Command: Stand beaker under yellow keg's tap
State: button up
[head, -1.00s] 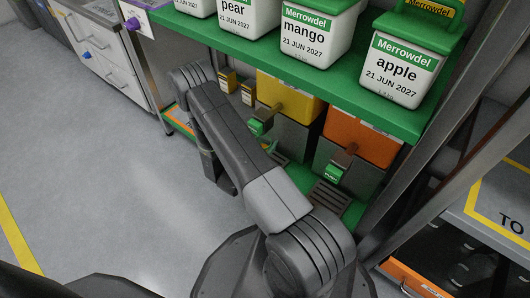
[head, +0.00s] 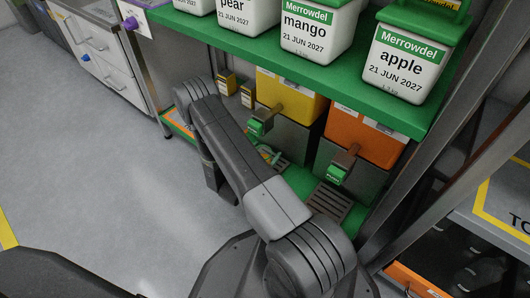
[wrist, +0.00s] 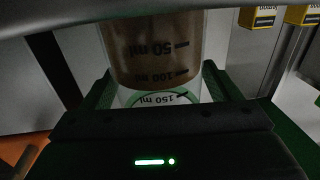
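The yellow keg (head: 290,98) sits on a dark stand under the green shelf, with its green-handled tap (head: 260,123) at the front. A drip tray (head: 283,164) lies below that tap. In the wrist view, a clear beaker (wrist: 155,50) with ml marks and a green ring appears upside down and looks brown over most of its height. My gripper (wrist: 157,84) has a finger on each side of it, seemingly closed on it. In the head view my arm hides the gripper. A green curved edge by the yellow keg's tray may be the beaker's rim.
The orange keg (head: 362,138) with its tap (head: 337,171) and tray (head: 329,201) stands to the right. Merrowdel tubs line the green shelf (head: 345,82) above. Small yellow boxes (head: 228,82) stand left of the yellow keg. The floor at left is clear.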

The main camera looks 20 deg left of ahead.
jog(key=shift+r, duration=0.1)
jog(key=shift+s+r, duration=0.1)
jog(key=p+v, duration=0.3)
jog(key=v, duration=0.8)
jog(key=shift+s+p, duration=0.4)
dwell(1.8)
